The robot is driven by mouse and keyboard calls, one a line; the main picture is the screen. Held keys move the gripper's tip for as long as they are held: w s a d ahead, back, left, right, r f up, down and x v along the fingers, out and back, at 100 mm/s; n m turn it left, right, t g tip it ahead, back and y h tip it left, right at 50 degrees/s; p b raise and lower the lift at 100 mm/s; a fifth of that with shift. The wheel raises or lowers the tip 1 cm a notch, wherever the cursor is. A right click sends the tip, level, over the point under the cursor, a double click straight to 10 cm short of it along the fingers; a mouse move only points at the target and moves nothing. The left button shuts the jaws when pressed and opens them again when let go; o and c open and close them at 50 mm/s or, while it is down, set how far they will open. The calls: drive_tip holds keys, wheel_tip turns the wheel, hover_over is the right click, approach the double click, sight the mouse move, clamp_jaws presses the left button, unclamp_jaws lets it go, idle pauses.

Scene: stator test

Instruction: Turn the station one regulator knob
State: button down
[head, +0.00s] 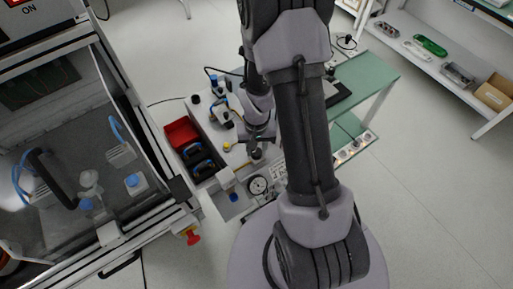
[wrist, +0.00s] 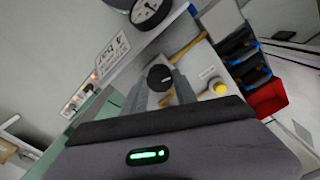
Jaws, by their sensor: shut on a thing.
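The regulator knob (wrist: 159,75) is a round black knob with a pale mark on its face, seen in the wrist view. My gripper (wrist: 161,88) has its two grey fingers on either side of the knob and is shut on it. In the head view my gripper (head: 257,150) points down at the station, and my arm hides part of the area. A round white pressure gauge (wrist: 149,11) is beside the knob, and it also shows in the head view (head: 257,185).
A yellow button (wrist: 220,88) is close to the gripper. A red bin (head: 181,133) and a black tray holding blue-and-black parts (head: 202,170) stand to the left. A framed machine enclosure (head: 75,150) fills the left side. Open floor (head: 430,190) lies to the right.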

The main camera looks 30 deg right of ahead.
sight(257, 151)
drive_tip(key=shift+n, duration=0.6)
drive_tip(key=c, duration=1)
unclamp_jaws()
drive_tip(key=shift+o, duration=0.2)
wheel_tip(257, 151, up, 18)
drive_tip(key=p, duration=0.6)
drive_tip(key=shift+f+p, duration=0.25)
drive_tip(key=shift+p, duration=0.1)
